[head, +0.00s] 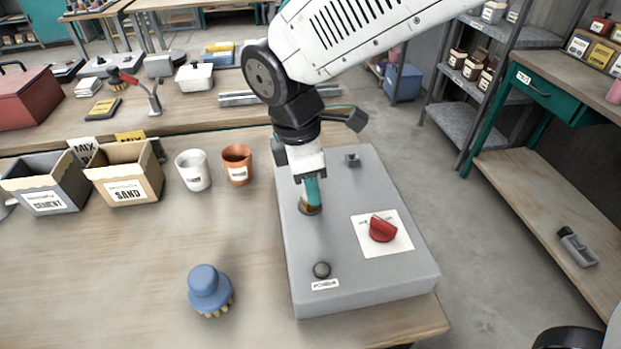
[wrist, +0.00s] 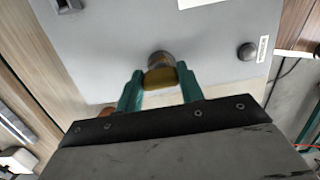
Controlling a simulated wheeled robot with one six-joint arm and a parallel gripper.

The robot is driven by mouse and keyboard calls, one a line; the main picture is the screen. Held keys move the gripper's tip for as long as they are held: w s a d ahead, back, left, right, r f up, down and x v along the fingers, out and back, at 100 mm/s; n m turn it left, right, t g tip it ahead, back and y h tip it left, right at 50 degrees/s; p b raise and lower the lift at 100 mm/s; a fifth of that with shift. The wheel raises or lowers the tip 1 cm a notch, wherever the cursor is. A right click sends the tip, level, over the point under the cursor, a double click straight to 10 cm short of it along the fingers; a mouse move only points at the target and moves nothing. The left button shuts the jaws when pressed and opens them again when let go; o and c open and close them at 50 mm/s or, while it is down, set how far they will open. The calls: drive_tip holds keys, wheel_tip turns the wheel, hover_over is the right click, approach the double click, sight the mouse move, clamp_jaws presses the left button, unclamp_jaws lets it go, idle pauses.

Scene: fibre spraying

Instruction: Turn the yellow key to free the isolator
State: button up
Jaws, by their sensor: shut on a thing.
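The yellow key (wrist: 160,78) sits in its round lock on the grey control box. My gripper (wrist: 158,88) is shut on the key, with a green finger on each side of it in the wrist view. In the head view my gripper (head: 312,202) points down at the lock, and its fingers hide most of the key. The isolator (head: 382,229) is a red rotary knob on a white plate, to the right of my gripper and apart from it. The grey box (head: 350,290) lies flat on the wooden bench.
A blue brush (head: 208,290), a white cup (head: 193,170), an orange cup (head: 237,164) and a sand box (head: 126,178) stand left. The front left bench is mostly clear.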

sight(305, 198)
drive_tip(key=o, duration=0.6)
drive_tip(key=shift+m, duration=0.6)
drive_tip(key=shift+c, duration=0.2)
drive_tip(key=o, duration=0.5)
drive_tip(key=r+m, duration=0.1)
drive_tip(key=r, duration=0.1)
drive_tip(key=s+r+m, duration=0.1)
drive_tip(key=r, duration=0.3)
drive_tip(key=shift+s+d+r+m+g, duration=0.2)
drive_tip(key=shift+s+m+g, duration=0.1)
drive_tip(key=shift+s+m, duration=0.1)
drive_tip(key=s+d+m, duration=0.3)
drive_tip(key=d+m, duration=0.2)
drive_tip(key=d, duration=0.4)
drive_tip(key=s+d+r+m+t+y, duration=0.1)
drive_tip(key=s+d+m, duration=0.3)
drive_tip(key=d, duration=0.6)
drive_tip(key=s+d+r+m, duration=0.1)
drive_tip(key=s+d+m, duration=0.3)
drive_tip(key=d+m, duration=0.4)
drive_tip(key=shift+d+t+y, duration=0.3)
drive_tip(key=shift+d+y, duration=0.1)
drive_tip(key=shift+d, duration=0.75)
